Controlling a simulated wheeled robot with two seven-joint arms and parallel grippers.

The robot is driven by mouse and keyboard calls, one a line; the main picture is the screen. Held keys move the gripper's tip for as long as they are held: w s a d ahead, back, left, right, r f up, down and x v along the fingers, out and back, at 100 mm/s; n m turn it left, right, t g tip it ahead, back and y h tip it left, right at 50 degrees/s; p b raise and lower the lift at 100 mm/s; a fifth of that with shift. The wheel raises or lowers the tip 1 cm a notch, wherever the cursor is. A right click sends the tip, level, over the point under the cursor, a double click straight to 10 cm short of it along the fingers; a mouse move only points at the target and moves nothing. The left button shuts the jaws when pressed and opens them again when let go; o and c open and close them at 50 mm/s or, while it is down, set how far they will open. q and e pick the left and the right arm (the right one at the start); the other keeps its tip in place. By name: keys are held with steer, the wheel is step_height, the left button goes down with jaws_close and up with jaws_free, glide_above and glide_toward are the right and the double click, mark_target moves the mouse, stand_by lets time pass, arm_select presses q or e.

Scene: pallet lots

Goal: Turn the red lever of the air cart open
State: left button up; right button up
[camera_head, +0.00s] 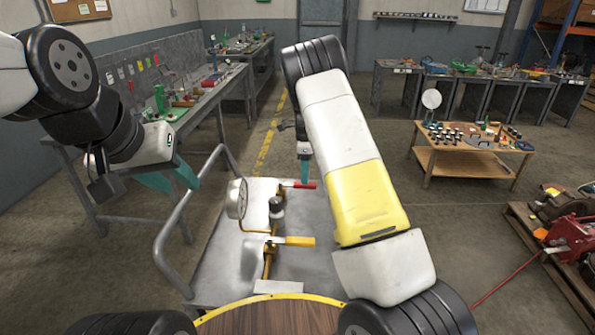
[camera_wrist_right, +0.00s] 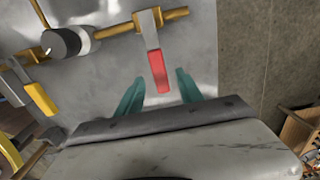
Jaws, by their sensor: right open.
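The air cart (camera_head: 215,262) stands in front of me with brass pipework on its pale metal top. Its red lever (camera_head: 303,186) sits at the far side of the top. In the right wrist view the red lever (camera_wrist_right: 155,68) points toward my right gripper (camera_wrist_right: 160,78), which is open with its teal fingers on either side of the lever's end, not closed on it. In the head view my right gripper (camera_head: 305,172) is partly hidden by my arm. My left gripper (camera_head: 180,182) is open and empty, up to the left of the cart.
A yellow lever (camera_head: 298,241) sits nearer on the same pipework, with a round gauge (camera_head: 237,198) to its left. The cart's handrail (camera_head: 170,235) rises at the left. A workbench (camera_head: 205,100), a wooden table (camera_head: 470,158) and a loaded pallet (camera_head: 550,265) stand around.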

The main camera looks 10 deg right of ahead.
mark_target(297, 186)
steer(key=shift+f, duration=1.65)
steer(key=shift+c, duration=0.4)
jaws_close()
